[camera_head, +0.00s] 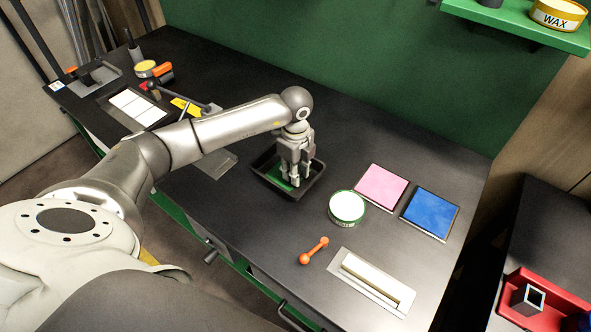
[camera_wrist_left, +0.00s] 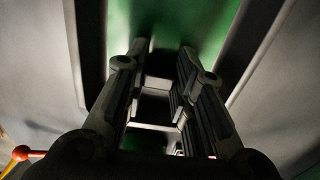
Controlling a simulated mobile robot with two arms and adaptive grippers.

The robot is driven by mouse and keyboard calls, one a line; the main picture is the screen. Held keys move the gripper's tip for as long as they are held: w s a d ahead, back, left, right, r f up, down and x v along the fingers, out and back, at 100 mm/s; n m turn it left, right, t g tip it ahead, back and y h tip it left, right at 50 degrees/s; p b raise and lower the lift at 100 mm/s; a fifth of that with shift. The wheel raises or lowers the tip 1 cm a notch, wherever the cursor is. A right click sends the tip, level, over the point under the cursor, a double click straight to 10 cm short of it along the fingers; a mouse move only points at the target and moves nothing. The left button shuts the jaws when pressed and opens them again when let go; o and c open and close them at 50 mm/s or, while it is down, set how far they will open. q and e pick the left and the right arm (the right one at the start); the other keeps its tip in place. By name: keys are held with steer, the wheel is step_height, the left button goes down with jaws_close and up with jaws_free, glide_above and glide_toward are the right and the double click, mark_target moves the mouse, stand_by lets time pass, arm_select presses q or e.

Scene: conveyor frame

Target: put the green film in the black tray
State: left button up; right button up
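The black tray (camera_head: 316,177) sits on the dark bench. The green film (camera_head: 279,183) lies inside it, partly hidden by my gripper. My left gripper (camera_head: 294,182) points down into the tray from above. In the left wrist view, its two fingertips (camera_wrist_left: 163,46) are apart with green film (camera_wrist_left: 210,22) showing between and beyond them. The tray's dark walls (camera_wrist_left: 91,45) show on both sides there. I see nothing held between the fingers. My right gripper is not in view.
A round green-rimmed tin (camera_head: 346,206), a pink pad (camera_head: 381,186) and a blue pad (camera_head: 430,213) lie right of the tray. An orange dumbbell-shaped piece (camera_head: 314,251) and a plate with a cream bar (camera_head: 372,282) lie in front. Tools crowd the bench's far left.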

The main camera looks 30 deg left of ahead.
arm_select(q)
steer(key=o, duration=0.5)
steer(key=shift+r, duration=0.1)
step_height(320, 180, up, 12)
steer(key=shift+r+b, duration=0.1)
steer(key=shift+b, duration=0.8)
